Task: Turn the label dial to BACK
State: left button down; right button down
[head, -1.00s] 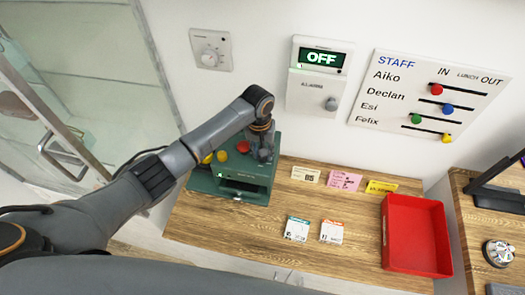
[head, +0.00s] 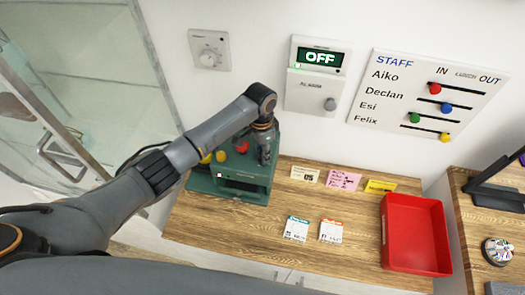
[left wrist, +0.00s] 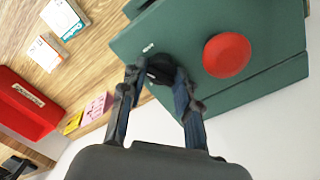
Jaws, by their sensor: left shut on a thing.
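In the left wrist view, the fingers of my left gripper (left wrist: 158,78) are shut on a black dial (left wrist: 160,66) on the green top, next to the large red button (left wrist: 228,55). In the head view the gripper hides the dial. I cannot read its markings or setting. My right gripper is not in view.
A red tray (head: 447,235) stands at the counter's right end. Several small cards, such as the pink card (head: 344,180), stand or lie on the counter (head: 262,235). The wall holds a panel reading OFF (head: 320,57), a thermostat-like dial (head: 209,50) and a staff board (head: 425,65).

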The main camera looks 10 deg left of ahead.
pick_arm(q)
jog(key=m, duration=0.5)
jog(key=shift+s+f+m, duration=0.1)
jog(key=shift+s+m, duration=0.05)
jog(key=shift+m, duration=0.15)
dwell(0.4)
jog(key=c, duration=1)
grip_release()
notch_tip(320, 180, up, 12)
jog(key=shift+w, duration=0.45)
